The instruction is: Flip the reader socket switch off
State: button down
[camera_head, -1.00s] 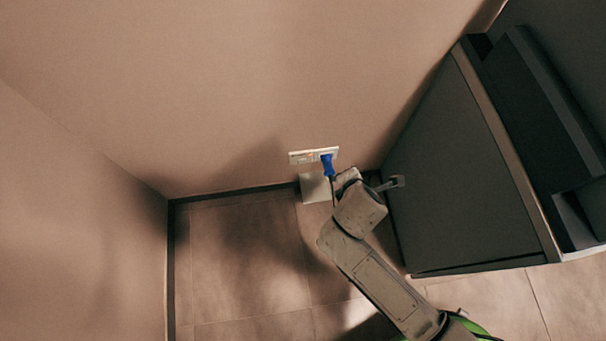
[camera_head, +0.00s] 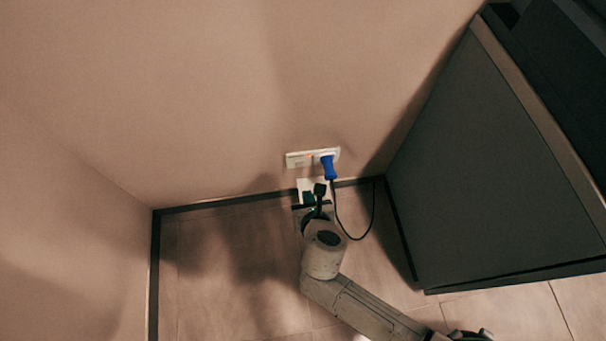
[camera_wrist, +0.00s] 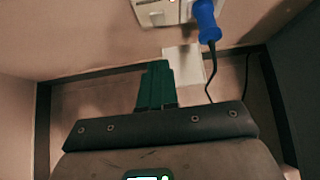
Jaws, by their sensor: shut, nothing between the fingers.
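The white wall socket plate (camera_head: 300,159) is low on the beige wall. A blue plug (camera_head: 328,167) sits in its right part, with a black cable hanging down. A small orange glow shows near the middle of the plate; the switch position is too small to read. The socket plate (camera_wrist: 165,12) is cut by the top edge of the wrist view, with the blue plug (camera_wrist: 207,22) at its right. My gripper (camera_head: 319,188) is just below the plate, apart from it. Its dark green fingers (camera_wrist: 156,86) are together and empty, pointing up toward the plate.
A pale flat piece (camera_wrist: 184,64) is below the plate, behind my fingers. The black cable (camera_head: 371,215) loops to the right toward a large dark cabinet (camera_head: 480,170). The tiled floor (camera_head: 225,270) to the left is clear, up to the dark skirting.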

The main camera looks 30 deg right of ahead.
aim_at(299, 163)
jog(key=b+x, duration=0.2)
jog(key=x, duration=0.2)
jog(key=w+r+b+x, duration=0.1)
jog(key=b+x, duration=0.1)
jog(key=x, duration=0.2)
jog(key=r+b+x, duration=0.1)
jog(key=b+x, duration=0.2)
jog(key=x, duration=0.1)
jog(key=shift+w+d+f, duration=0.1)
jog(key=shift+w+d, duration=0.25)
jog(key=shift+w, duration=0.2)
jog(key=shift+w+d+r+p, duration=0.1)
jog(key=shift+w+r+p, duration=0.35)
jog(key=shift+p, duration=0.45)
jog(key=shift+s+f, duration=0.1)
jog(key=shift+f, duration=0.25)
jog(key=shift+r, duration=0.1)
